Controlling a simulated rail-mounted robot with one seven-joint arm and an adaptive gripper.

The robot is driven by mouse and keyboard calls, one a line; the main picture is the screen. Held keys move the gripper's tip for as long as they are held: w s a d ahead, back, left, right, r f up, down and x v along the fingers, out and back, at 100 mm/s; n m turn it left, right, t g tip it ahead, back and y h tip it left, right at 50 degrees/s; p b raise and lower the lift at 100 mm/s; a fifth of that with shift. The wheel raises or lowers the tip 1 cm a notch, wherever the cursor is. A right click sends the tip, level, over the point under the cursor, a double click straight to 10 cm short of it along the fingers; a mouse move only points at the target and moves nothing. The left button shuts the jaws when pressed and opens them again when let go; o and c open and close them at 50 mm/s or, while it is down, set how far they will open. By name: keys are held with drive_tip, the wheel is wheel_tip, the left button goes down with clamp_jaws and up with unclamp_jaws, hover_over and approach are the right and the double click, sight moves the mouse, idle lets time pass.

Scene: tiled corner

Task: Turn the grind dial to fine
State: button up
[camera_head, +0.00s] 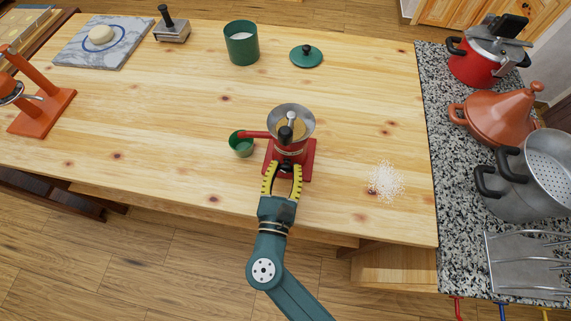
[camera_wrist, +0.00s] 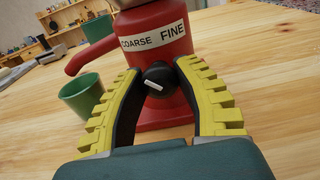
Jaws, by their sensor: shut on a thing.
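A red grinder (camera_head: 291,151) with a metal hopper and a crank stands upright on the wooden table. In the wrist view the grinder body (camera_wrist: 160,58) has a white label (camera_wrist: 153,38) reading COARSE on the left and FINE on the right. Below it is the black grind dial (camera_wrist: 158,74) with a white pointer bar, lying slanted nearly sideways; which end indicates the setting is unclear. My gripper (camera_head: 283,167) reaches the grinder's near side. Its yellow-backed fingers (camera_wrist: 159,70) are shut on the dial, one on each side.
A small green cup (camera_head: 241,146) stands left of the grinder, under its spout. White grains (camera_head: 386,182) lie to the right. A green canister (camera_head: 241,45) and its lid (camera_head: 306,56) are at the back. Pots and a tagine (camera_head: 502,117) stand on the right counter.

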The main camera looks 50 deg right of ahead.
drive_tip(key=shift+f+m, duration=0.15)
drive_tip(key=shift+m, duration=0.15)
clamp_jaws()
drive_tip(key=m+b, duration=0.1)
drive_tip(key=m, duration=0.2)
drive_tip(key=shift+f, duration=0.1)
drive_tip(key=m+b, duration=0.2)
drive_tip(key=m, duration=0.3)
drive_tip(key=shift+f+m+b, duration=0.1)
drive_tip(key=shift+m+b, duration=0.3)
drive_tip(key=m+b, duration=0.3)
drive_tip(key=m, duration=0.1)
drive_tip(key=shift+m, duration=0.3)
drive_tip(key=shift+m+b, duration=1.2)
drive_tip(key=shift+m, duration=0.7)
drive_tip(key=o, duration=1.1)
unclamp_jaws()
drive_tip(key=shift+r, duration=0.3)
drive_tip(key=shift+a, duration=0.1)
